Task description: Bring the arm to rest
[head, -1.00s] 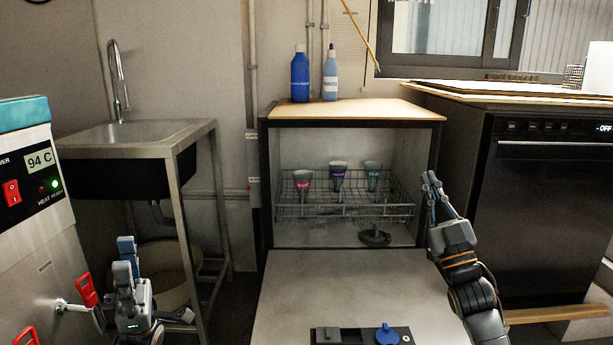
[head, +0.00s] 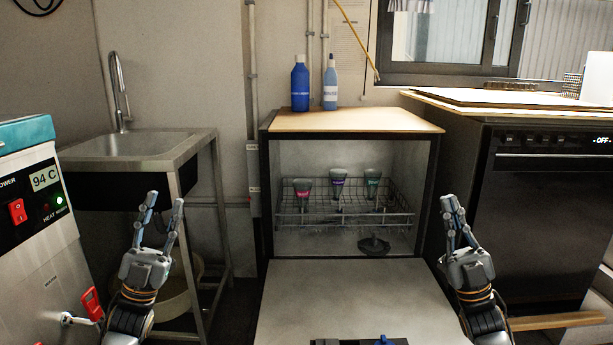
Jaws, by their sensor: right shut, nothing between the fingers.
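My left gripper (head: 165,200) is raised at the left, in front of the sink stand. Its fingers point up and are spread, with nothing between them.
Inside, a wire rack (head: 345,220) holds three labelled vessels. Two blue bottles (head: 300,85) stand on top. A heater unit (head: 30,215) is at left; a dark appliance (head: 545,220) is at right.

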